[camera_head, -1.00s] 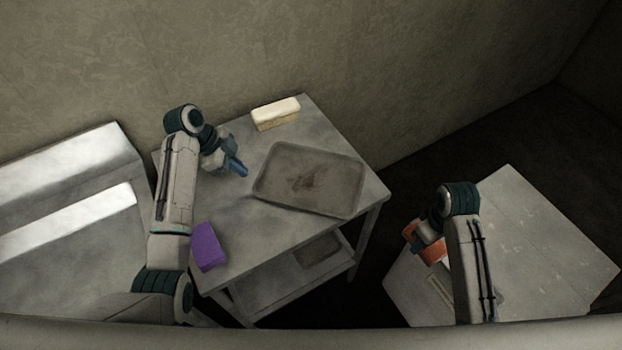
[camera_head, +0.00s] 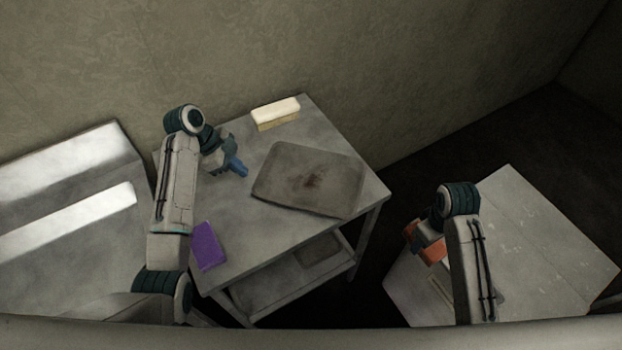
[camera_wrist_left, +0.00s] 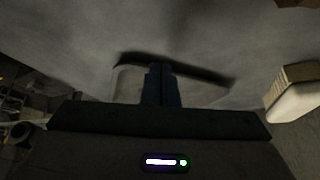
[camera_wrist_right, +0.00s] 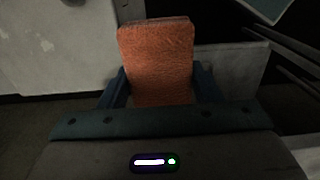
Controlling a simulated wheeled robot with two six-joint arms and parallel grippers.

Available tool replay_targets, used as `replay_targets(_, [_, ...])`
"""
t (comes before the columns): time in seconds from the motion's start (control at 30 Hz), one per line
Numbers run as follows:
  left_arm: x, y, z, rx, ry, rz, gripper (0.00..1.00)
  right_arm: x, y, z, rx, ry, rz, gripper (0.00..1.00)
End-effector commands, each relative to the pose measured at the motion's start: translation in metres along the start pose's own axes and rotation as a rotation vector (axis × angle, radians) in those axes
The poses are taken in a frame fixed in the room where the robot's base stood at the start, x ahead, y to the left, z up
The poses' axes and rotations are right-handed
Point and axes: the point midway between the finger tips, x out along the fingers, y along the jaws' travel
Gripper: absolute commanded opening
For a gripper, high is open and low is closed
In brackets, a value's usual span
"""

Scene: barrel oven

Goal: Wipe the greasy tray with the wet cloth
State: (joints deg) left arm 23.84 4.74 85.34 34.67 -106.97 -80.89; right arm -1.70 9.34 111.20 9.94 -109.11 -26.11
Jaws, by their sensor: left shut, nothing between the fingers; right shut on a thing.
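My right gripper (camera_head: 418,240) is shut on an orange cloth (camera_head: 433,250), over the pale surface right of the table. In the right wrist view the cloth (camera_wrist_right: 158,60) stands up between the fingers as a rough, flat, folded pad. My left gripper (camera_head: 240,169) is shut and empty, left of the tray and apart from it. Its closed fingers (camera_wrist_left: 162,80) show in the left wrist view, in front of a pale shape that I cannot identify surely.
A cream-topped block with a tan lower part (camera_head: 276,113) stands at the table's back edge. A purple block (camera_head: 208,246) lies at the table's front left. The table (camera_head: 255,228) has a lower shelf (camera_head: 270,285). A dark gap separates it from the pale surface (camera_head: 520,230) at right.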

Motion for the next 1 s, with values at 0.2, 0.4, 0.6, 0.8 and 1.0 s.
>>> replay_targets(0.2, [0.003,0.0,0.001,0.0,0.0,0.0,0.0,0.001,0.0,0.0,0.0,0.0,0.0,0.4])
replay_targets(0.4, [0.006,0.0,0.003,0.0,0.0,0.001,0.0,0.003,0.0,0.0,0.0,0.0,0.0,0.4])
replay_targets(0.6, [0.01,0.0,0.005,0.0,0.0,0.001,0.0,0.005,0.0,0.0,0.0,0.0,0.0,0.4])
replay_targets(0.8, [0.013,0.0,0.007,0.0,0.0,0.0,0.0,0.006,0.0,0.0,0.0,0.0,0.0,0.4])
replay_targets(1.0, [0.017,0.0,0.009,0.0,0.0,0.0,0.0,0.008,0.0,0.0,0.0,0.0,0.0,0.4])
